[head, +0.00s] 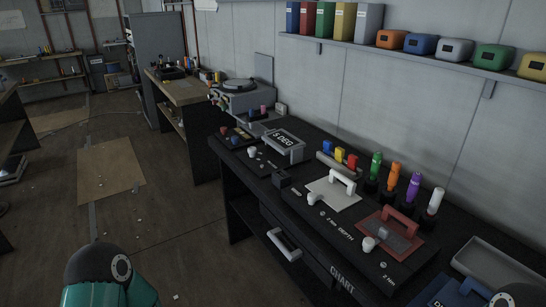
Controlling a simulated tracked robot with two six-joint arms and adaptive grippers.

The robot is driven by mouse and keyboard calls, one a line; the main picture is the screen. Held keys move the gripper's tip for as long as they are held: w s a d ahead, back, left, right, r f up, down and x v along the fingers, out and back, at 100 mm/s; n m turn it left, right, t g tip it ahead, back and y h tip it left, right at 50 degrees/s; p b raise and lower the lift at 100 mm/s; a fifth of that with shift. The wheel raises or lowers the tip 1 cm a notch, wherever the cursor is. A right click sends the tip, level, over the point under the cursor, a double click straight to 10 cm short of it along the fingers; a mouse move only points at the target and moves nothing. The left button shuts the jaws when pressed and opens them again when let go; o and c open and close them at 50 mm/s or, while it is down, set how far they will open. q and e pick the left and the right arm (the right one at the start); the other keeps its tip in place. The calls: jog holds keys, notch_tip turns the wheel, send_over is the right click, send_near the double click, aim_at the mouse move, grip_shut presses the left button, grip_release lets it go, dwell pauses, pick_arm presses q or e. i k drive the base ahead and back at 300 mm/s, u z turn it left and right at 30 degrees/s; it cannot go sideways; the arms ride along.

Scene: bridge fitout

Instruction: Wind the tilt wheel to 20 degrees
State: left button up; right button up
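A grey box with a dark display (284,140) stands on the black bench and appears to read "5 DEG". A grey machine with a round disc on top (239,85) stands beyond it at the bench's far end; I cannot tell whether this disc is the tilt wheel. A white knob (252,151) sits on the bench left of the display. No other wheel is clear.
The black bench (237,187) carries a white-handled plate (334,195), a red-handled plate (388,230), and several coloured handles. A grey tray (500,262) is at the right. A shelf (400,56) hangs above. The floor (180,240) left of the bench is mostly clear.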

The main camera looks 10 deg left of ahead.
aim_at(251, 150)
jog(key=k, duration=0.95)
jog(key=u, duration=1)
jog(key=i, duration=1.4)
jog(key=u, duration=0.45)
jog(key=i, duration=1.3)
jog(key=z, duration=0.9)
jog(key=i, duration=0.8)
jog(key=z, duration=0.4)
jog(key=k, duration=0.9)
jog(key=z, duration=0.1)
